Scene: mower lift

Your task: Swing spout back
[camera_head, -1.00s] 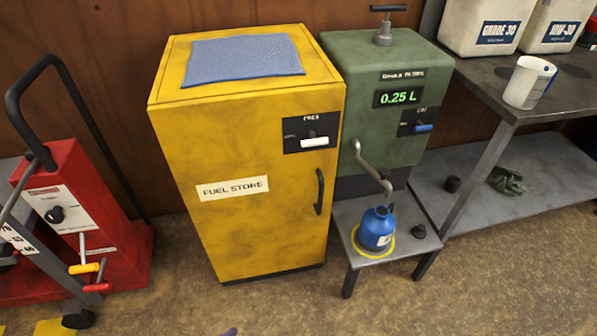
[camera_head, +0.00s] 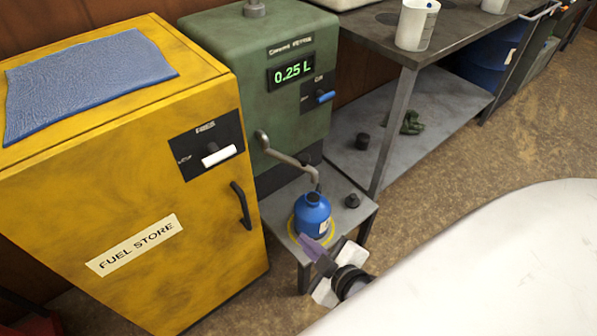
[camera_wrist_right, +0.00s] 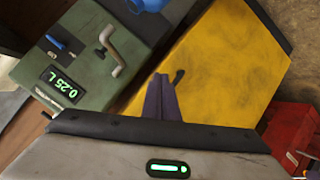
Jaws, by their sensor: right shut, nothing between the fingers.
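The bent grey spout (camera_head: 288,158) sticks out from the front of the green pump cabinet (camera_head: 270,120). Its free end is close to the mouth of the blue can (camera_head: 312,216), which stands upright on a small metal stand (camera_head: 352,214). In the right wrist view the spout (camera_wrist_right: 117,52) shows near the top, with the can (camera_wrist_right: 148,5) partly cut off. My right gripper (camera_head: 311,246), with purple fingers, is shut and empty. It appears in front of the can's base in the head view, apart from the spout. My left gripper is not in view.
The yellow fuel store cabinet (camera_head: 110,190) stands left of the pump, a blue cloth (camera_head: 85,75) on top. A small black cap (camera_head: 352,201) lies on the stand. A metal workbench (camera_head: 450,38) with a white jug (camera_head: 416,24) is at right. The pump display reads 0.25 L.

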